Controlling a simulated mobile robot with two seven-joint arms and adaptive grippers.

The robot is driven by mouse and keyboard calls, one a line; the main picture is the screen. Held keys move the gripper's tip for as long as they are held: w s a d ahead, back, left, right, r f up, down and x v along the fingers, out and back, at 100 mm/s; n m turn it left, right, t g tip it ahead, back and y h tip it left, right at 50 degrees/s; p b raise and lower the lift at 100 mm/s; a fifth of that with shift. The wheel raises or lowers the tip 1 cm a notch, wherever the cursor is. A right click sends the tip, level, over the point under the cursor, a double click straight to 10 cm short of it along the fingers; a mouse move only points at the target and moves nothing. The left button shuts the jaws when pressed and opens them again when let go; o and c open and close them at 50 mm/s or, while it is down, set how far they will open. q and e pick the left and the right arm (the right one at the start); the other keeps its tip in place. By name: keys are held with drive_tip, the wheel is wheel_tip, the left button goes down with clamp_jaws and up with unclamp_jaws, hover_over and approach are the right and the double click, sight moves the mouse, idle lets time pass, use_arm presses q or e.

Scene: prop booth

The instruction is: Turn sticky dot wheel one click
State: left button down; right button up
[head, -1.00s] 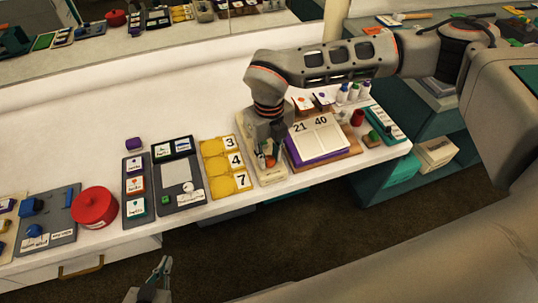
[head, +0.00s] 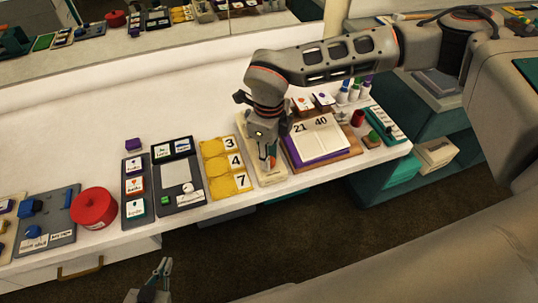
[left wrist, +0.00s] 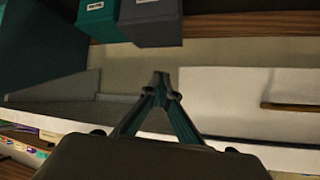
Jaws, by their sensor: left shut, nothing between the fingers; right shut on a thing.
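The sticky dot wheel stands on a cream board (head: 271,180) between the yellow number tray and the open calendar book. My right gripper (head: 268,163) reaches down over this board and is shut on the wheel, which its fingers mostly hide. Only small coloured bits show beside the fingers. How far the wheel is turned cannot be seen. My left gripper (head: 163,266) is shut and empty, low in front of the counter and apart from everything. It also shows in the left wrist view (left wrist: 160,82), where its fingertips meet.
The yellow tray (head: 214,165) with number cards lies just left of the board. The calendar book (head: 322,137) is close on the right. A red pot (head: 94,208) and dark boards stand further left. The white counter behind (head: 120,115) is clear.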

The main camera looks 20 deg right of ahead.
idle(0.3)
drive_tip(key=o, duration=1.1)
drive_tip(key=shift+r, duration=0.15)
wheel_tip(320, 180, up, 12)
